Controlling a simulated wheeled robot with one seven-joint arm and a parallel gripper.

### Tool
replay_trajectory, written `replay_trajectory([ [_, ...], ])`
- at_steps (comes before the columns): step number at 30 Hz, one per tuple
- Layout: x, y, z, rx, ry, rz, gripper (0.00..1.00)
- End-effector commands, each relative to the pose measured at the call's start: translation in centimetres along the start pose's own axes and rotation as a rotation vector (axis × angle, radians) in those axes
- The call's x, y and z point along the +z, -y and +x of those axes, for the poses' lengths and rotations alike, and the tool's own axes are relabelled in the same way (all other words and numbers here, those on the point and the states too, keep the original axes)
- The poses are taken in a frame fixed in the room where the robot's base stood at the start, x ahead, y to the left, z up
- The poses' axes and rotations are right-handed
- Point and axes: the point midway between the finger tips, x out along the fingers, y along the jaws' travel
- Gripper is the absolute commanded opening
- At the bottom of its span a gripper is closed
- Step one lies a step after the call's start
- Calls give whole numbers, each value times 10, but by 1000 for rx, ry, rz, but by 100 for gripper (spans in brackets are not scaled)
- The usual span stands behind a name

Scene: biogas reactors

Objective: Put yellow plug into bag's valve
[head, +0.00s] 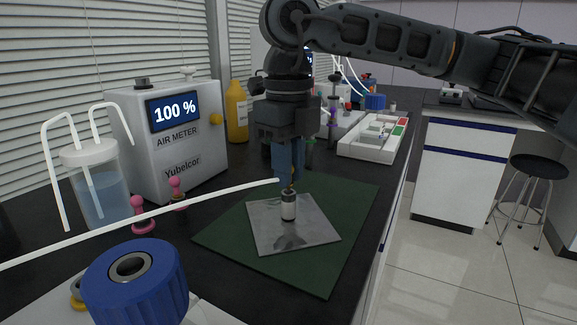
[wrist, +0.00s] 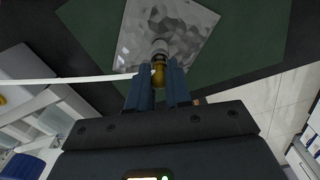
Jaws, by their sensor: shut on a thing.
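A silver-grey bag (head: 271,232) lies flat on a dark green mat (head: 338,248); it also shows in the wrist view (wrist: 185,22). Its upright valve (head: 288,207), a small cylinder with a dark top, stands on the bag, and in the wrist view it (wrist: 161,48) is just beyond my fingertips. My gripper (head: 290,180) points down directly above the valve. Its blue fingers are shut on the yellow plug (wrist: 158,76). The plug's lower end is at the valve's top; I cannot tell whether it is inside or only touching.
A white tube (head: 150,219) crosses from the left and ends beside my fingers. An air meter (head: 168,137) reading 100 %, a water jar (head: 97,190), pink-topped pieces (head: 143,221) and a large blue cap (head: 135,280) stand left. A white tray (head: 370,143) stands behind. The mat's right side is clear.

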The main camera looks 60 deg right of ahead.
Motion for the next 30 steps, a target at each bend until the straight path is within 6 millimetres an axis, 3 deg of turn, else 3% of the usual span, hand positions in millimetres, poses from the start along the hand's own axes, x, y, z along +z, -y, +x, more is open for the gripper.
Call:
replay_trajectory([
  [30,0,0,9,-1,0,0,0],
])
